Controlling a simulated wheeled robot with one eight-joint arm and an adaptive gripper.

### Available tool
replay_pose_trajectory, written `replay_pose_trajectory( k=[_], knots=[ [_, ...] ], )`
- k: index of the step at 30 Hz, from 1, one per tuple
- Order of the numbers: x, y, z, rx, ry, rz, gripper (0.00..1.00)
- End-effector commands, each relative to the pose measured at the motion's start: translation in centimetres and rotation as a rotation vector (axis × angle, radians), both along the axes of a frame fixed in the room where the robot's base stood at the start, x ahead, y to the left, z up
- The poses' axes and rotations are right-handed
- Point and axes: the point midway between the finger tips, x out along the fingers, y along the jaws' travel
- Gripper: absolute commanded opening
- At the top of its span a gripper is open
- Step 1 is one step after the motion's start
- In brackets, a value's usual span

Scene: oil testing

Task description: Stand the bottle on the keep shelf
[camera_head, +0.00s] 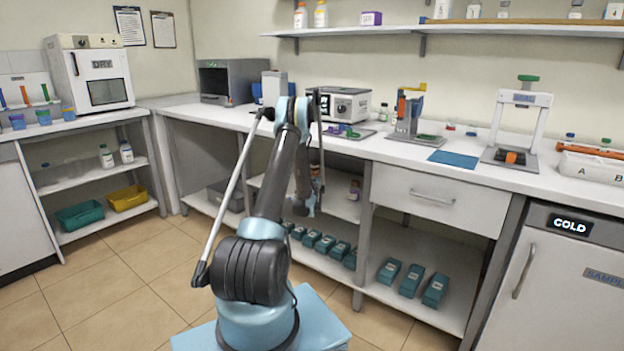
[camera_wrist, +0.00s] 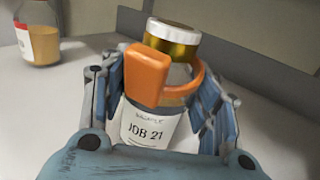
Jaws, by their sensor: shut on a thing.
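In the wrist view my gripper (camera_wrist: 163,88) is shut on a bottle (camera_wrist: 150,128) with a gold and white cap, an orange collar and a white label reading "JOB 21". The bottle looks upright over a pale surface; I cannot tell whether its base touches it. In the head view my gripper (camera_head: 304,203) is at the under-counter shelf (camera_head: 338,207), and my arm and fingers largely hide the bottle. No label in view names the keep shelf.
A second bottle with amber liquid (camera_wrist: 42,42) stands to the left in the wrist view. Several teal boxes (camera_head: 411,280) sit on the lower shelf. The counter (camera_head: 345,145) edge is overhead.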

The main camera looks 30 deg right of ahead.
Motion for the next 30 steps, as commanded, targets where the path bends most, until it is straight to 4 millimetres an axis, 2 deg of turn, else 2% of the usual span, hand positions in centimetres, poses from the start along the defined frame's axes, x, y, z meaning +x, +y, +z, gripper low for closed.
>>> replay_pose_trajectory(
  k=[11, 12, 14, 26, 30],
  knots=[
    [-0.05, -0.08, -0.36, 0.0, 0.0, 0.0, 0.13],
    [-0.09, -0.13, -0.38, 0.0, 0.0, -0.001, 0.63],
    [-0.1, -0.15, -0.36, 0.0, 0.0, -0.001, 0.76],
    [-0.1, -0.15, -0.19, 0.0, 0.0, -0.001, 0.76],
    [-0.45, 0.51, -0.16, 0.0, 0.0, -0.001, 0.76]
  ],
)
